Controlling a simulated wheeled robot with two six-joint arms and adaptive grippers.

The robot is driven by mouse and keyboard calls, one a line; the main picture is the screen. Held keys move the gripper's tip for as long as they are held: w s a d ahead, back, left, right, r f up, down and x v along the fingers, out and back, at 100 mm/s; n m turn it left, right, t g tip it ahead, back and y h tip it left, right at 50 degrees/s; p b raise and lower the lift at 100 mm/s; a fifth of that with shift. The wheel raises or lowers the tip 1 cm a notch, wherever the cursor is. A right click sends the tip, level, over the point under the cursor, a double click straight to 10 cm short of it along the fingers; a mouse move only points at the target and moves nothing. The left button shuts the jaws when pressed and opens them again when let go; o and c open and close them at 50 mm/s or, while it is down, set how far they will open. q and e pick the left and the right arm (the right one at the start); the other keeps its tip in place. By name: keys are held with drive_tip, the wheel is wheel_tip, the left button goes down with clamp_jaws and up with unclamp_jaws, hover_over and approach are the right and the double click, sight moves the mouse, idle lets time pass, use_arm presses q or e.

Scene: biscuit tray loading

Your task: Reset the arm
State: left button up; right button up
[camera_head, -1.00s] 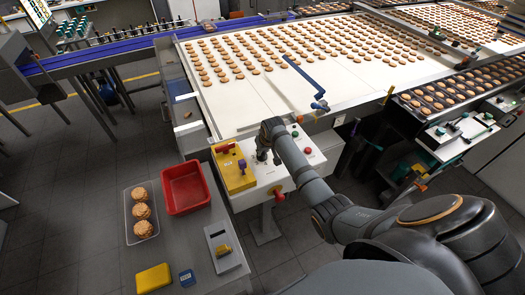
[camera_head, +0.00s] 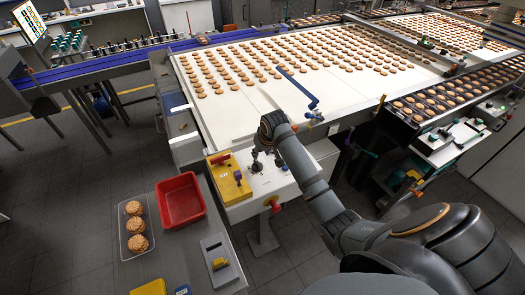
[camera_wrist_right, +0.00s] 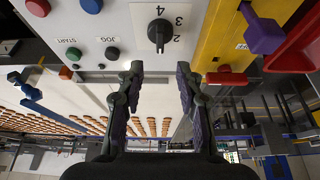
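My right gripper (camera_head: 267,159) hangs over the white control panel (camera_head: 262,198) at the near edge of the conveyor. In the right wrist view, its two dark fingers (camera_wrist_right: 159,72) are apart with nothing between them. A black rotary knob (camera_wrist_right: 159,34) with numbers beside it is just beyond the fingertips, apart from them. Green and black push buttons, one labelled START and one JOG, are left of the knob in that view. My left gripper is in neither view.
A yellow box (camera_head: 222,185) sits on the panel's left part. A blue lever (camera_head: 297,88) lies over the biscuit-covered white belt (camera_head: 240,118).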

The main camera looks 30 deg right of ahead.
drive_tip(key=shift+v, duration=1)
